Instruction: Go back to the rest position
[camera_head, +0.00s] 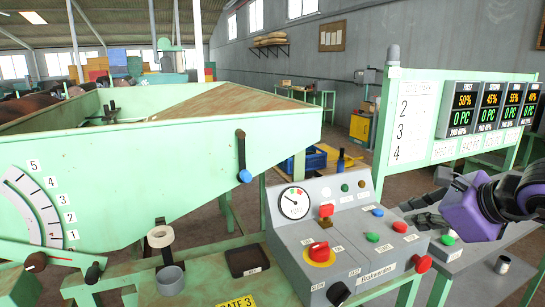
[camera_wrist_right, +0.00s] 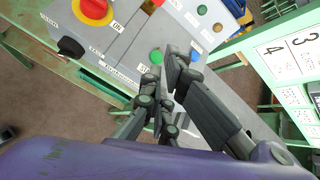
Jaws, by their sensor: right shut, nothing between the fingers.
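My right gripper (camera_head: 415,210) comes in from the right edge in the head view, with a purple body and dark grey fingers. It is shut and empty, in front of the right part of the grey control panel (camera_head: 345,272). In the right wrist view my gripper fingers (camera_wrist_right: 170,78) appear over the panel's right side, near a green button (camera_wrist_right: 156,57) and a blue button (camera_wrist_right: 194,56). I cannot tell whether they touch the panel. My left gripper is not in view.
A large green hopper (camera_head: 180,150) fills the left. The panel carries a gauge (camera_head: 294,203) and a red knob (camera_head: 319,251). A green display board (camera_head: 433,157) with several screens stands at the right.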

